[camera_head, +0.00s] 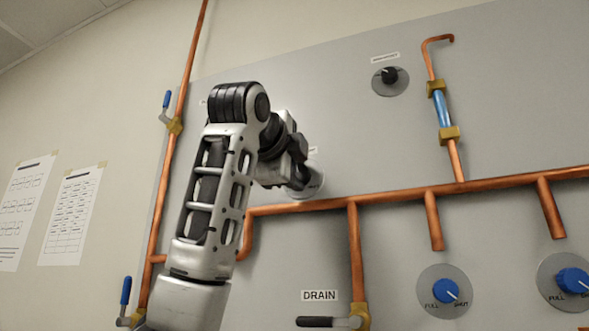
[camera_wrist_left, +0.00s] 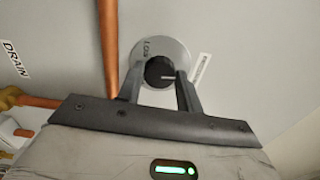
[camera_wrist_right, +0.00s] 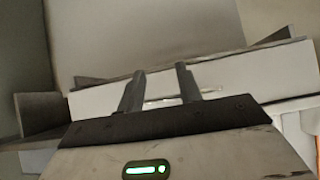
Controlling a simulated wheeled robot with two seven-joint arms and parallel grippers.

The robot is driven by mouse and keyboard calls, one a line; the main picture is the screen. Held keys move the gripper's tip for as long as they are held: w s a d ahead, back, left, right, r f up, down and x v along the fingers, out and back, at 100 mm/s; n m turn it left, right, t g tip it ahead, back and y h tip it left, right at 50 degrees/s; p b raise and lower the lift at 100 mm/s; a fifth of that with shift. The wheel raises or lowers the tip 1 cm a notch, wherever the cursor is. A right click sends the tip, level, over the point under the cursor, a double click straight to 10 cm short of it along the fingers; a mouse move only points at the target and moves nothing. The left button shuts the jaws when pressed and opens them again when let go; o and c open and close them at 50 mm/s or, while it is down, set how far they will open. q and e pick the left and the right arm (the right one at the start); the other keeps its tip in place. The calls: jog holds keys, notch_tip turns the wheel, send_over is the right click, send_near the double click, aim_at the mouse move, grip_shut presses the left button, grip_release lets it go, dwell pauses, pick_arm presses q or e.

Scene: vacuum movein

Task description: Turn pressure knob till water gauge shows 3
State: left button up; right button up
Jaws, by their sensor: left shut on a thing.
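A black knob (camera_wrist_left: 159,70) with a white pointer line sits on a round grey dial plate (camera_wrist_left: 178,52) on the panel. My left gripper (camera_wrist_left: 158,80) is shut on this knob, with one finger on each side. In the head view my left gripper (camera_head: 298,178) hides the knob, and only part of its plate (camera_head: 316,184) shows. The label beside it is too small to read. A blue tube (camera_head: 441,108) between brass fittings, possibly the water gauge, stands upper right; no reading shows. My right gripper (camera_wrist_right: 160,80) is open and empty, away from the panel.
Another black knob (camera_head: 389,75) sits higher on the panel. Copper pipes (camera_head: 400,194) cross just below the held knob. Blue knobs (camera_head: 445,291) (camera_head: 572,281) are lower right. A DRAIN label (camera_head: 319,295) and lever (camera_head: 325,322) are below. A pale box-like surface (camera_wrist_right: 240,75) lies before my right gripper.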

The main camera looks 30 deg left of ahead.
pick_arm(q)
jog(key=shift+m, duration=0.7)
jog(key=o, duration=1)
jog(key=shift+d, duration=0.1)
jog(key=shift+s, duration=0.25)
jog(key=b+v, duration=0.4)
jog(key=v, duration=1.1)
jog(key=shift+s+b, duration=0.25)
jog(key=shift+b, duration=0.15)
pick_arm(e)
jog(key=shift+w+a+f, duration=0.15)
jog(key=shift+a+f, duration=0.1)
jog(key=shift+f, duration=0.25)
jog(key=shift+w+a+f, duration=0.1)
jog(key=shift+a+f, duration=0.1)
jog(key=shift+f, duration=0.25)
